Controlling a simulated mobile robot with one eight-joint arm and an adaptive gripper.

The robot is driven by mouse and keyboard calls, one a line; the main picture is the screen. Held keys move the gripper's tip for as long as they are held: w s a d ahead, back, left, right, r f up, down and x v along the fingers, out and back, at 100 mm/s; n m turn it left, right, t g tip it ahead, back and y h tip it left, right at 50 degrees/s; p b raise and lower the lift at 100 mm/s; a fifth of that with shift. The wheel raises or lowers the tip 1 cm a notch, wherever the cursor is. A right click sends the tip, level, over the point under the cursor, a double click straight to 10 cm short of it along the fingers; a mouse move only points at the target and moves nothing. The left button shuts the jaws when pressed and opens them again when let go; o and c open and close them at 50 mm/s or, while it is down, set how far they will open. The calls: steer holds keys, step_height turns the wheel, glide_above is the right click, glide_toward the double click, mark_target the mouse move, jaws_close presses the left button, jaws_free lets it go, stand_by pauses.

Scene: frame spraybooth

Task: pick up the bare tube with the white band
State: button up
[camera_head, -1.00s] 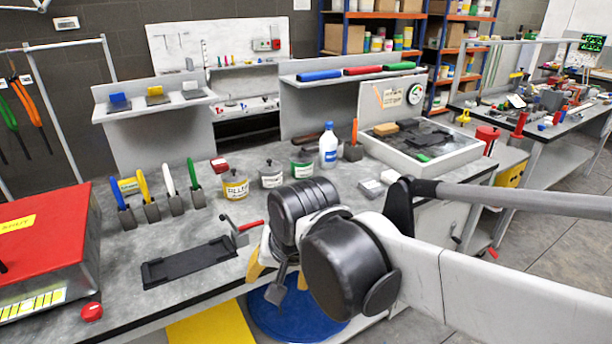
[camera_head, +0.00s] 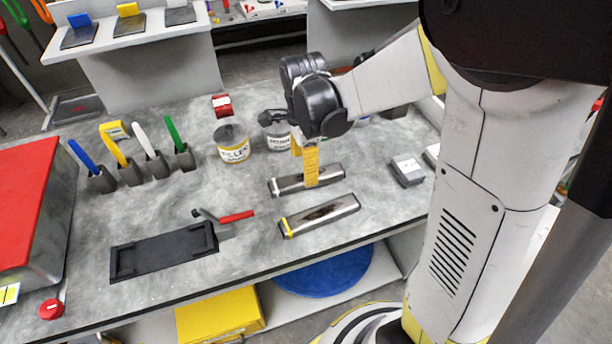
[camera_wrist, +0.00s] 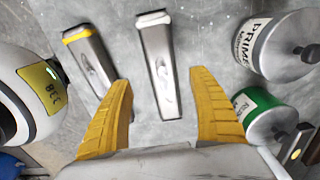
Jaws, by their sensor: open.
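The bare metal tube with the white band lies on the grey bench (camera_head: 330,174), under my gripper (camera_head: 306,168). In the wrist view this tube (camera_wrist: 160,62) runs lengthwise between the open yellow fingers of my gripper (camera_wrist: 161,80), its pale band at the far end. The fingers stand on either side with nothing held; whether they touch it I cannot tell. A second metal tube with a yellow band (camera_head: 325,213) lies nearer the bench's front edge; in the wrist view it (camera_wrist: 90,57) is left of the first, close to the left finger.
A filler can (camera_head: 232,146) and a primer can (camera_wrist: 285,45) stand nearby, with a green-labelled can (camera_wrist: 263,112) beside the right finger. A black tray fixture with a red-handled clamp (camera_head: 236,216) sits to the left. Small grey blocks (camera_head: 407,170) lie to the right.

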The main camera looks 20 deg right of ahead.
steer(key=f+b, duration=0.1)
steer(key=f, duration=0.1)
steer(key=f+b, duration=0.1)
steer(key=d+f+b, duration=0.1)
steer(key=f, duration=0.1)
steer(key=shift+w+f, duration=0.2)
steer(key=shift+f, duration=0.1)
steer(key=shift+r, duration=0.1)
steer(key=c, duration=1.4)
